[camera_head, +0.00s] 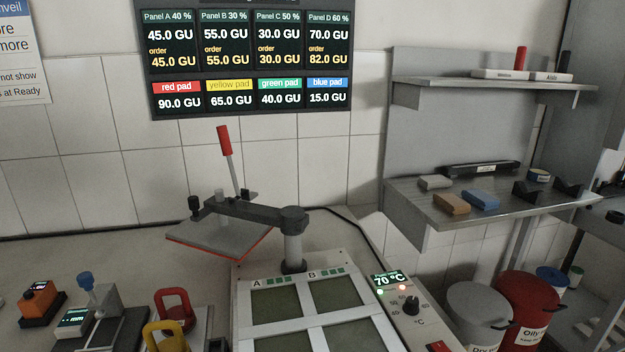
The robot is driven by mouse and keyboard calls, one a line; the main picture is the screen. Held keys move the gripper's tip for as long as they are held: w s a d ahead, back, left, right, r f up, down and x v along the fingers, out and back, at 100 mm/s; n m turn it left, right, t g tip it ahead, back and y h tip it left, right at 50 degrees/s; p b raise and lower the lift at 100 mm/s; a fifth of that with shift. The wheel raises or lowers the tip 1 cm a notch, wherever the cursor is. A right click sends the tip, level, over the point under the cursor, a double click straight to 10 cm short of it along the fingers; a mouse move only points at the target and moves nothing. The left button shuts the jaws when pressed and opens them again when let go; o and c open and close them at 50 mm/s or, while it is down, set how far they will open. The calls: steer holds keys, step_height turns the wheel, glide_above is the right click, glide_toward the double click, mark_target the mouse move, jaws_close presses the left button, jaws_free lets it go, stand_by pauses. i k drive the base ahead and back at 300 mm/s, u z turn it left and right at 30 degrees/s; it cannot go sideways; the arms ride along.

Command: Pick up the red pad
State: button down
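The red pad appears to be the piece with a red loop-shaped handle (174,306) at the lower left, standing on a light plate on the bench. Its base is mostly hidden behind a yellow loop-handled piece (166,338), which stands just in front of it. The bottom edge of the picture cuts off the yellow piece. No gripper or arm of mine shows in this view.
A press with a grey plate (222,236) and red-handled lever (225,145) stands behind, swung left of its panelled bed (318,312). Left of the red piece are a gauge (90,312) and an orange device (40,300). A shelf (480,205) and bins (525,305) are at right.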

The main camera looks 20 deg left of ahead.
mark_target(185, 314)
steer(key=u, duration=1.15)
